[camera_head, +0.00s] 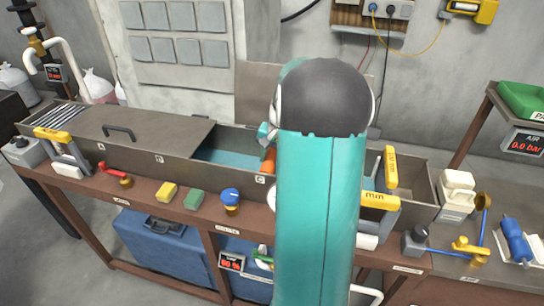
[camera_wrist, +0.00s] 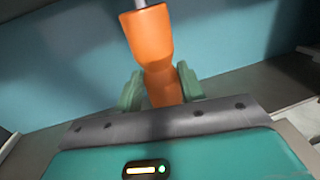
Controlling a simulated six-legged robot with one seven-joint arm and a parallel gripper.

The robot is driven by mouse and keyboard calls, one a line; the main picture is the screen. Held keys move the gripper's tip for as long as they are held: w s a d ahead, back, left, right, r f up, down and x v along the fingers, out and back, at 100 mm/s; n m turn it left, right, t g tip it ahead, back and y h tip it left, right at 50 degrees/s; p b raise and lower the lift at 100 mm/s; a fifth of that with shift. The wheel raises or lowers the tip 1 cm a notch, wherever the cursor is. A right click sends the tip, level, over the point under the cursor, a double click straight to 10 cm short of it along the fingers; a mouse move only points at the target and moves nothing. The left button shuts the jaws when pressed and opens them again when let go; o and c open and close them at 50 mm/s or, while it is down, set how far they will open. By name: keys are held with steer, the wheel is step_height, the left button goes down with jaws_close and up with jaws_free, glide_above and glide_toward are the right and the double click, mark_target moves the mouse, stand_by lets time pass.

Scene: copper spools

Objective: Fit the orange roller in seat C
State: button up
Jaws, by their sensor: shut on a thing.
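The orange roller (camera_head: 268,160) is at the front wall of the long tank, just above the label C (camera_head: 261,180). In the wrist view the orange roller (camera_wrist: 150,40) has a narrow waist and a grey shaft at its far end. My gripper (camera_wrist: 160,88) is shut on the roller, with green fingers on both sides of its near part. In the head view my gripper (camera_head: 266,136) shows as a small teal part above the roller. My arm hides much of the area around C, and I cannot tell whether the roller touches a seat.
The tank (camera_head: 225,140) holds blue liquid (camera_head: 228,158) and has a cover (camera_head: 130,130) on its left part. Yellow-handled clamps (camera_head: 390,168) stand at the right. A yellow block (camera_head: 166,192), a green block (camera_head: 194,200) and a blue-capped jar (camera_head: 231,198) line the front ledge.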

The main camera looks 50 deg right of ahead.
steer(key=o, duration=1.2)
steer(key=shift+o, duration=0.2)
step_height(320, 180, up, 13)
steer(key=s+d, duration=0.1)
steer(key=s, duration=0.1)
steer(key=shift+s+r, duration=0.2)
steer(key=shift+s, duration=0.1)
